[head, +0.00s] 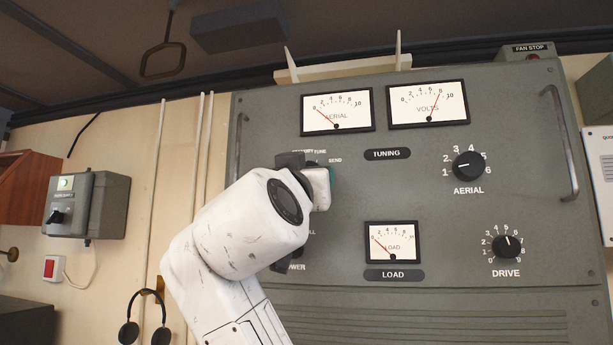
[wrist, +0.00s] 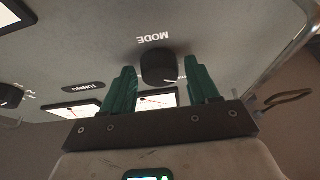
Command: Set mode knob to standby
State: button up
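The mode knob (wrist: 158,66) is a black round knob below an upside-down MODE label in the wrist view. In the head view my arm hides it, and only part of its lettering, such as SEND, shows above my wrist. My gripper (wrist: 160,78) has two green fingers spread apart, one on each side of the knob in the wrist picture. The fingers look apart from the knob; how deep they reach around it I cannot tell. In the head view a sliver of green finger shows at the panel, beside my gripper (head: 331,178). Its pointer is not readable.
Headphones (head: 146,310) hang at lower left.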

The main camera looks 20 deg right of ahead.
jog(key=c, duration=0.8)
jog(key=shift+m, duration=0.4)
jog(key=m+g+h, duration=0.1)
jog(key=m, duration=0.2)
jog(key=m+g+h+b, duration=0.1)
jog(key=m+g, duration=0.1)
jog(key=m, duration=0.1)
jog(key=m+g+h+b, duration=0.1)
jog(key=m, duration=0.3)
jog(key=shift+w+a+r, duration=0.15)
jog(key=shift+a, duration=0.1)
jog(key=shift+m+g, duration=0.3)
jog(key=shift+g, duration=0.1)
jog(key=o, duration=1)
